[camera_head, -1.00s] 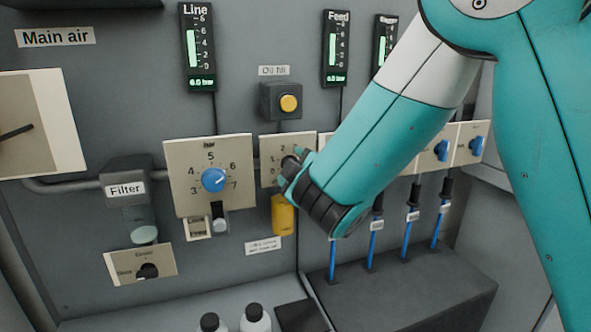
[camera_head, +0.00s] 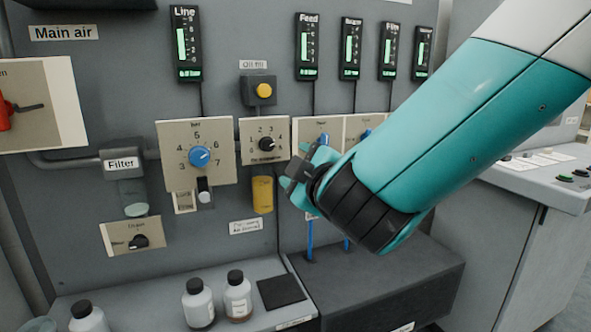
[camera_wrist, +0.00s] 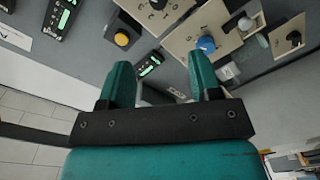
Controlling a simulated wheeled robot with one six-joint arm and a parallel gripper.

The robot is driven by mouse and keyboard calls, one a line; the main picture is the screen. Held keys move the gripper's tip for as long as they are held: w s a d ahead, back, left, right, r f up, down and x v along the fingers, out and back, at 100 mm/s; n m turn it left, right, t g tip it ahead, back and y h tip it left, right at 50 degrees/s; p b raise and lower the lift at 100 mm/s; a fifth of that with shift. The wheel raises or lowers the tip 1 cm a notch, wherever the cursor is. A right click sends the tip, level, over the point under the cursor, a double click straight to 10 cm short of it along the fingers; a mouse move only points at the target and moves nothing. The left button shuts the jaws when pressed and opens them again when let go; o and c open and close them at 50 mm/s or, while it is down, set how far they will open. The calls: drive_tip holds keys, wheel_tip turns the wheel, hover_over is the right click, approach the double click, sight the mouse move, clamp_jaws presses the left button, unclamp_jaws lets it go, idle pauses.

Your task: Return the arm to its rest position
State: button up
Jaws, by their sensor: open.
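My gripper (camera_wrist: 163,85) is open and empty in the wrist view, its two teal fingers apart with the panel behind them. In the head view my gripper (camera_head: 297,166) is in front of the panel, just right of the small black dial (camera_head: 266,144) and the yellow cup (camera_head: 262,194). I cannot tell the exact gap to the panel, but nothing is held. My teal arm comes in from the upper right and hides part of the valve plates and blue hoses.
A blue regulator knob (camera_head: 200,157) and a yellow oil button (camera_head: 263,90) sit on the panel. Several bottles (camera_head: 198,303) stand on the ledge below. A dark box (camera_head: 390,290) juts out under my arm. A control desk (camera_head: 545,178) stands at the right.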

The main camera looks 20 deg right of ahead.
drive_tip(key=shift+d, duration=0.2)
drive_tip(key=s+a+f+m+g+y, duration=0.25)
drive_tip(key=s+f+m+g, duration=0.35)
drive_tip(key=s+f+g, duration=0.5)
drive_tip(key=s+a+r+n+g+y, duration=0.1)
drive_tip(key=s+a+g, duration=0.15)
drive_tip(key=s, duration=0.45)
drive_tip(key=s+a+r+g, duration=0.1)
drive_tip(key=s+r+g, duration=0.1)
drive_tip(key=s+g, duration=0.3)
wheel_tip(320, 180, up, 16)
drive_tip(key=s+p, duration=0.1)
drive_tip(key=p, duration=1.6)
drive_tip(key=shift+d+t, duration=0.15)
drive_tip(key=shift+t, duration=0.3)
drive_tip(key=shift+r, duration=0.1)
